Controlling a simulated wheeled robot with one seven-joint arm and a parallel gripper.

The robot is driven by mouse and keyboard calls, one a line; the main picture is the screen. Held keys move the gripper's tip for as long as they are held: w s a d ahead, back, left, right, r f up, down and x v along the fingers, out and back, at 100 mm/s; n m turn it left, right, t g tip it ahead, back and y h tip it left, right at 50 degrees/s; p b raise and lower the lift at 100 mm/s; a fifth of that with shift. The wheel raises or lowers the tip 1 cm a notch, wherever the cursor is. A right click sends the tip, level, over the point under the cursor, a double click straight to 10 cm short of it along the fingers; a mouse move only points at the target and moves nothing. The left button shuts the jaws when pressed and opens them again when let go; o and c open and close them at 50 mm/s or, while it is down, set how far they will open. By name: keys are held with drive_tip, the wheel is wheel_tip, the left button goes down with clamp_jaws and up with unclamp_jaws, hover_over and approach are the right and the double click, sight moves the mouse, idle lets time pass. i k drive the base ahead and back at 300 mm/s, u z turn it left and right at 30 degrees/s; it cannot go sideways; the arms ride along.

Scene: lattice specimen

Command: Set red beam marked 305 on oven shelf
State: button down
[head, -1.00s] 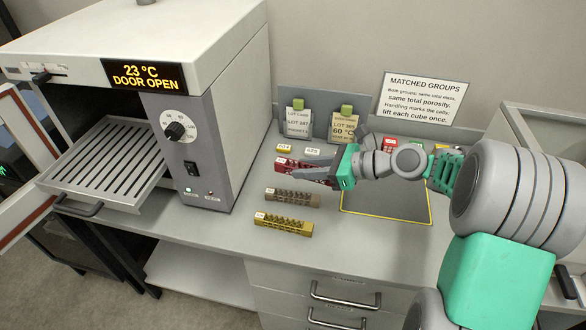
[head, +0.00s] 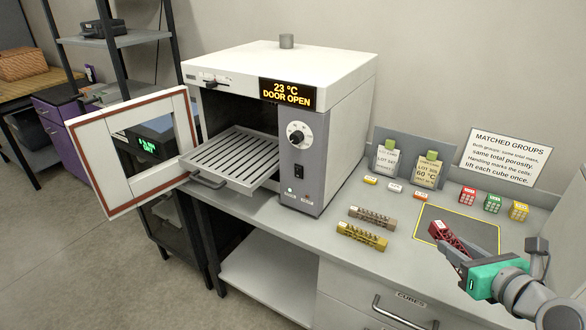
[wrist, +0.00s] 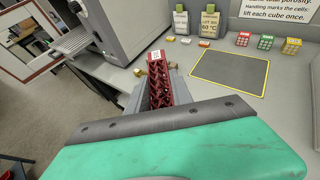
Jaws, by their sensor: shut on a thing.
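My gripper (head: 462,252) is shut on a red lattice beam (head: 446,234) and holds it above the front right of the bench. The beam also shows between the fingers in the wrist view (wrist: 160,85), with a white label at its far end; its number is too small to read. The oven (head: 336,128) stands open to the left, its display reading 23 °C, DOOR OPEN. The slotted oven shelf (head: 232,155) is pulled out in front of the chamber and is empty. The gripper and beam are well to the right of it.
A brown beam (head: 373,216) and a yellow beam (head: 362,236) lie on the bench between oven and gripper. The open oven door (head: 88,150) stands left of the shelf. Red, green and yellow cubes (head: 493,203) stand behind a dark mat (head: 480,228).

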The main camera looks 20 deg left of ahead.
sight(236, 151)
drive_tip(key=k, duration=0.3)
drive_tip(key=u, duration=2.8)
drive_tip(key=i, duration=2.15)
drive_tip(key=z, duration=2)
drive_tip(key=i, duration=1)
